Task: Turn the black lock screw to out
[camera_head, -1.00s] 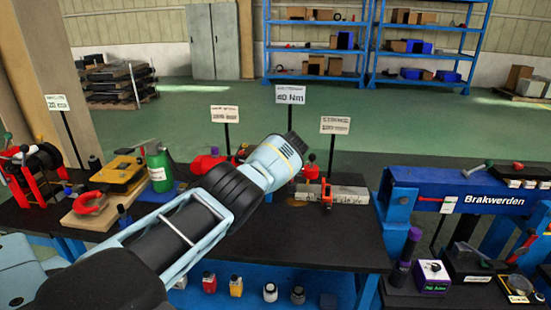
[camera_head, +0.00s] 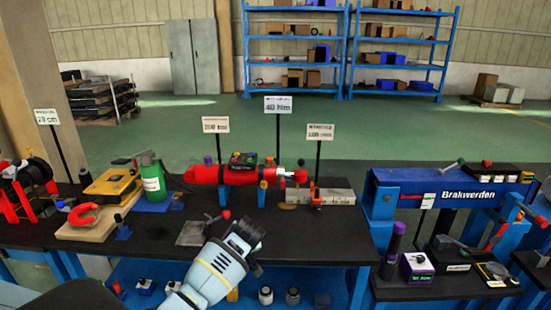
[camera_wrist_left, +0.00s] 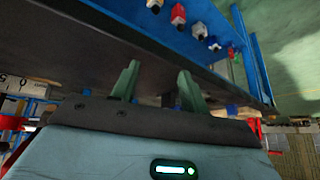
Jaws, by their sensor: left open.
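I cannot pick out the black lock screw with certainty; the bench fittings are too small. A red cylinder (camera_head: 225,174) lies across blue supports at the middle back of the black bench (camera_head: 320,238). A small red clamp-like part (camera_head: 317,194) is by a grey block (camera_head: 340,196) to its right. My left gripper (camera_head: 248,236) is in front of the red cylinder, apart from it, near the bench's front edge. In the left wrist view its two green fingers (camera_wrist_left: 158,84) are spread apart with nothing between them. My right gripper is not in view.
The blue Brakwerden beam (camera_head: 465,192) is at right. Signs on thin posts rise behind the bench. Small items sit on the blue lower shelf (camera_head: 330,278).

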